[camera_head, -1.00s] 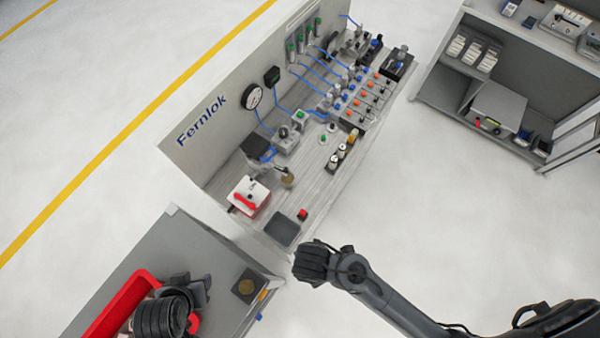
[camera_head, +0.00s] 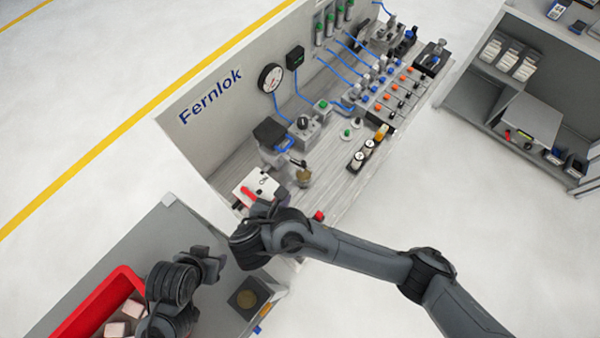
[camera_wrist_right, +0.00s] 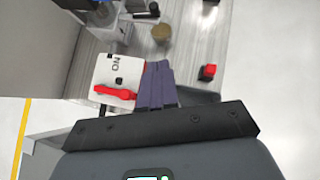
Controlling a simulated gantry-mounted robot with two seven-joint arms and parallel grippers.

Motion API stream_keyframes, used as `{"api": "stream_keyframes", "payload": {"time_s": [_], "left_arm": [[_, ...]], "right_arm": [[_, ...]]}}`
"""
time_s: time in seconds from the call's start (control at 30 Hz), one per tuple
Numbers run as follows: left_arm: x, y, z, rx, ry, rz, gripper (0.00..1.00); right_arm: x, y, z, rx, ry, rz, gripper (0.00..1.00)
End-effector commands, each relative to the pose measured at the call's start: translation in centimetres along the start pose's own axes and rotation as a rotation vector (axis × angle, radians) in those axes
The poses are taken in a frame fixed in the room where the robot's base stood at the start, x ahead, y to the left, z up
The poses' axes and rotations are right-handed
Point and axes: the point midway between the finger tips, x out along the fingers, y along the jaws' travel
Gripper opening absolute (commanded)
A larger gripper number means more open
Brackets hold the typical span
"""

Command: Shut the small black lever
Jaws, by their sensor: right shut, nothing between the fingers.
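A white box (camera_head: 257,186) with a red handle (camera_head: 248,194) stands at the near end of the Fernlok bench. The right wrist view shows the box (camera_wrist_right: 120,72) with "ON" on top and the red handle (camera_wrist_right: 115,92). A small black piece (camera_wrist_right: 102,110) sticks out at its edge; I cannot tell whether it is the lever. My right gripper (camera_head: 263,208) hangs by the box's near side; its fingers (camera_wrist_right: 157,84) are shut and empty, over the box's right edge. I cannot tell whether they touch it. My left gripper (camera_head: 212,262) is at lower left, jaws unclear.
A red button (camera_wrist_right: 207,72) lies right of the fingers. A brass-coloured cylinder (camera_head: 304,177) and a grey-black device (camera_head: 270,135) stand behind the box. Several valves with coloured knobs (camera_head: 388,98) fill the far bench. A red bin (camera_head: 90,303) sits on the side table.

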Motion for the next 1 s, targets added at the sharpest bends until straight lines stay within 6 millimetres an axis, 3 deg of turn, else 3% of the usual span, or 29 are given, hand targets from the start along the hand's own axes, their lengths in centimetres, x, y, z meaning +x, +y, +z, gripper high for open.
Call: {"api": "stream_keyframes", "payload": {"time_s": [0.57, 0.77, 1.0], "left_arm": [[0.2, -0.3, 0.1, 0.012, -0.001, -0.009, 0.50], [0.5, -0.3, 0.2, 0.013, -0.001, -0.011, 0.50], [1.2, -0.2, 0.4, 0.011, 0.000, -0.009, 0.50]], "right_arm": [[0.5, 0.2, 0.6, 0.006, -0.013, 0.003, 0.00], [2.7, 0.1, 0.7, 0.006, -0.014, 0.001, 0.00], [7.1, 0.2, 0.7, 0.004, -0.016, 0.001, 0.00]]}}
